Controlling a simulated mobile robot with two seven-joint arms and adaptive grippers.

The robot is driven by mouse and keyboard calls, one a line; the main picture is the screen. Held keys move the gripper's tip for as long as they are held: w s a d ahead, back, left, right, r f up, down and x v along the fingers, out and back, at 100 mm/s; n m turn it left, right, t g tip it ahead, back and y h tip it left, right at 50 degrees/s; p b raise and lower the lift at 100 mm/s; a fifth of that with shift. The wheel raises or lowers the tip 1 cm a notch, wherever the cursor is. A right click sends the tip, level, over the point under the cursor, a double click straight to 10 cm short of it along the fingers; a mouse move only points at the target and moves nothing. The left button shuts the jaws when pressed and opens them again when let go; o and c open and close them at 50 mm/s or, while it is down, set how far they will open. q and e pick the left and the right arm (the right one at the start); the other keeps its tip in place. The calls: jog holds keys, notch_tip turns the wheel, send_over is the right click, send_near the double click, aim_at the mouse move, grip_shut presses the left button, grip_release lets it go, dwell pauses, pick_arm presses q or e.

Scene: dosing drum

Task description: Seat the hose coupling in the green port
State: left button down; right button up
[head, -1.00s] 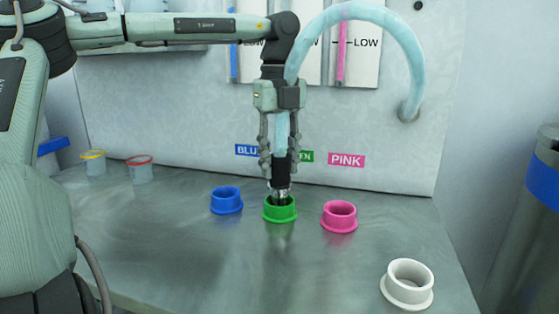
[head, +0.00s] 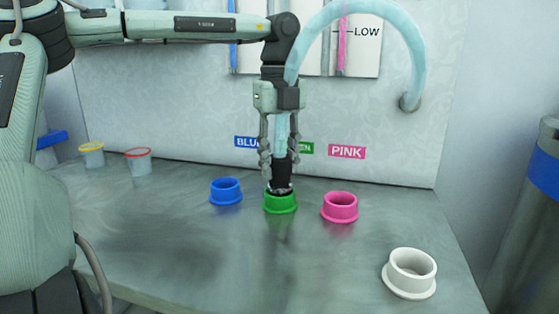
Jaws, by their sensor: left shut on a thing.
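The green port (head: 280,204) stands on the grey bench, between the blue and pink ports. The dark hose coupling (head: 282,174) on the end of the pale blue hose (head: 409,45) stands upright with its lower end in the mouth of the green port. My left gripper (head: 280,160) points straight down above the port and is shut on the coupling, one finger on each side. The coupling's lowest part is hidden by the port's rim, so I cannot tell how deep it sits. My right gripper is out of view.
The blue port (head: 226,192) and pink port (head: 340,208) stand close on either side. A white ring (head: 409,275) is at the front right. Two small cups, one yellow-rimmed (head: 92,155) and one red-rimmed (head: 139,162), stand at the back left. The hose arches from the back wall.

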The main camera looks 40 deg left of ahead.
pick_arm(q)
jog(key=shift+r, duration=0.1)
jog(key=c, duration=1)
grip_release()
jog(key=shift+o, duration=0.2)
jog(key=shift+r+p, duration=1.7)
jog(key=shift+r, duration=1.75)
